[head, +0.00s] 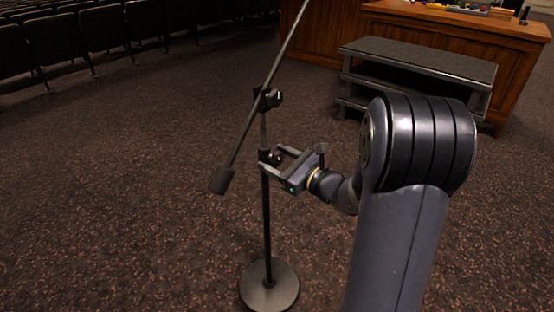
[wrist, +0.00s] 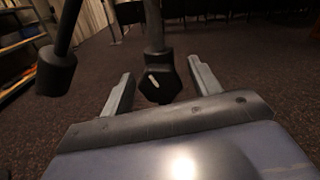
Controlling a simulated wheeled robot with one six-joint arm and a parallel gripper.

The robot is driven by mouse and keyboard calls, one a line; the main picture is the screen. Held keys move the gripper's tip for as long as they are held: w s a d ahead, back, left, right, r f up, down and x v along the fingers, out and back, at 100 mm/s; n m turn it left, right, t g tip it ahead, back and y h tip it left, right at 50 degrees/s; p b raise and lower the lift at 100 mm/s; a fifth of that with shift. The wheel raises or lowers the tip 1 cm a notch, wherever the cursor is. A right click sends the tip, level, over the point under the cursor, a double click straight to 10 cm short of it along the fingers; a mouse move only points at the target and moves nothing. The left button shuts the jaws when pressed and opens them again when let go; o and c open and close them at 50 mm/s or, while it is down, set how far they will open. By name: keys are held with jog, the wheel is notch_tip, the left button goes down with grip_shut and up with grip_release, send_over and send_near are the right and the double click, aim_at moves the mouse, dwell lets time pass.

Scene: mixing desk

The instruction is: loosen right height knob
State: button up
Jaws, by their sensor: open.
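A dark microphone stand has a round base (head: 270,287) on the carpet and an upright pole (head: 267,215). The height knob (head: 275,159) is a dark knob on the collar partway up the pole. In the wrist view the knob (wrist: 159,84) is black and faceted with a pale mark on its face. My gripper (head: 276,158) is open at the knob's height. In the wrist view its two fingers (wrist: 160,78) stand on either side of the knob with gaps visible. I cannot tell whether the knob is loose or tight.
Higher up, another knob (head: 273,98) joins the slanted boom (head: 260,95), whose counterweight (head: 222,180) hangs left of the pole. A grey bench (head: 420,58) and a wooden desk (head: 455,22) stand behind. Seat rows (head: 80,40) are at far left. Open carpet surrounds the stand.

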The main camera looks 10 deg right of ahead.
jog(key=p+v, duration=0.2)
jog(key=v, duration=0.8)
jog(key=shift+s+d, duration=0.2)
jog(key=shift+s, duration=0.15)
